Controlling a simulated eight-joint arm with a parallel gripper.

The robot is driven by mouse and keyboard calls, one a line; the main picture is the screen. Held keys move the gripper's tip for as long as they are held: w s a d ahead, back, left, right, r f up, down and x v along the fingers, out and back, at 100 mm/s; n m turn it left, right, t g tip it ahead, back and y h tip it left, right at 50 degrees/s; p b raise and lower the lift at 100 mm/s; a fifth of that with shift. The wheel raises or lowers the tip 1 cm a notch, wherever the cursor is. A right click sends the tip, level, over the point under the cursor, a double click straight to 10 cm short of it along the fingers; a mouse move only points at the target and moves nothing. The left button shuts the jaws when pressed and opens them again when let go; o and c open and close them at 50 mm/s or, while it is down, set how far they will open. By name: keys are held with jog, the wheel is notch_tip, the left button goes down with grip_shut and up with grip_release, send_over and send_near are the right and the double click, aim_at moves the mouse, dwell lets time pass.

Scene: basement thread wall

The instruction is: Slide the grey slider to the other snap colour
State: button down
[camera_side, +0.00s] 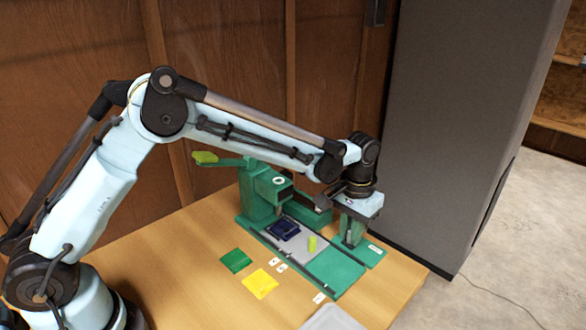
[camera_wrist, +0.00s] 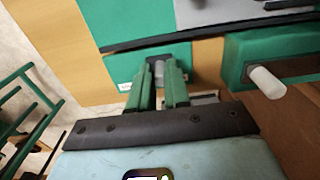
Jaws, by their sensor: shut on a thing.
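My gripper (camera_wrist: 159,82) points down with its two green fingers shut on a small grey slider (camera_wrist: 158,70). In the wrist view the slider shows between the fingertips, over a small green plate (camera_wrist: 122,65). White labels (camera_wrist: 125,87) lie on this plate, one partly behind the fingers. In the side view my gripper (camera_side: 351,238) stands over the same plate (camera_side: 371,258), at the right of the green machine. There the slider is hidden behind the fingers. I cannot tell which snap colour it is at.
The green machine (camera_side: 262,193) with its lever stands behind. Its track holds a grey plate (camera_side: 302,252) with a dark blue piece (camera_side: 283,229) and a yellow-green peg (camera_side: 312,243). Green (camera_side: 236,260) and yellow (camera_side: 260,284) squares lie in front. A grey cabinet (camera_side: 465,110) stands right.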

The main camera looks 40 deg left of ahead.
jog(key=shift+d, duration=2.05)
jog(key=c, duration=1.1)
grip_release()
jog(key=shift+r, duration=3)
jog(key=shift+r, duration=0.1)
jog(key=shift+r, duration=1.95)
